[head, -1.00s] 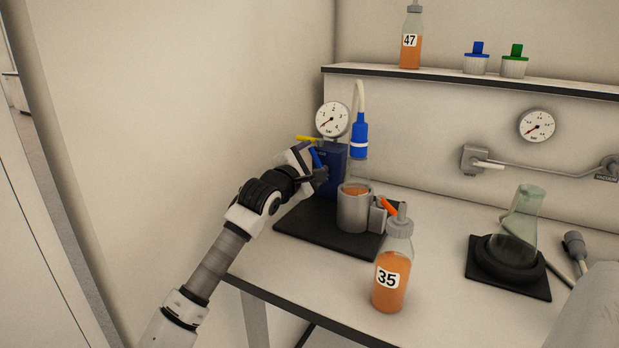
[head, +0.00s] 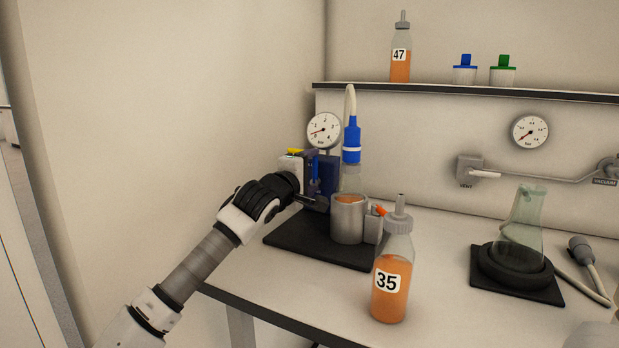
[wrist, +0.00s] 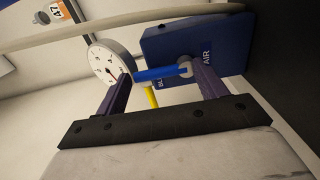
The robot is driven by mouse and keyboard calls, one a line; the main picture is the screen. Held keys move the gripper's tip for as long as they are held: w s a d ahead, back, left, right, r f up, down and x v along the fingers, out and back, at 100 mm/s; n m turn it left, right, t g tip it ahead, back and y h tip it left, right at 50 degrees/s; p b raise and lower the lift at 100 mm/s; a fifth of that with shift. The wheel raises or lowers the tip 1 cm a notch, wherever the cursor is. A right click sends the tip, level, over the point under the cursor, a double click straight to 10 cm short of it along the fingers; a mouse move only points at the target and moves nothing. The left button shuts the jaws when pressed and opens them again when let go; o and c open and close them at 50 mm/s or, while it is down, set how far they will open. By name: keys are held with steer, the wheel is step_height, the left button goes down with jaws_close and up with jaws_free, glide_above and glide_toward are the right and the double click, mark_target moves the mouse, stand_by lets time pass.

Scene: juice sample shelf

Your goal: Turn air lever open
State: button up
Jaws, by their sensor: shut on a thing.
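A dark blue valve box (head: 326,172) stands at the back left of the bench. The wrist view shows the lettering AIR on the box (wrist: 220,42), near the blue lever (wrist: 160,73). In the head view the blue lever (head: 314,167) stands near upright at the box's front. My gripper (wrist: 158,77) is shut on the blue lever, which lies lengthwise between its two purple fingers. In the head view my gripper (head: 311,180) is at the box's left front and partly hides it. A yellow lever (wrist: 150,97) shows beside the blue one.
A pressure gauge (head: 323,130) sits above the box. To its right, a blue-capped bottle (head: 352,140) stands in a metal cup (head: 348,222). Bottle 35 (head: 389,300) stands in front, near the bench edge. A flask (head: 521,230) is at right. Bare bench lies between them.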

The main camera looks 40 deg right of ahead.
stand_by(0.4)
steer(key=o, duration=1.4)
steer(key=b+v, duration=0.2)
steer(key=v, duration=1.1)
steer(key=shift+s+a, duration=0.1)
steer(key=shift+a, duration=0.25)
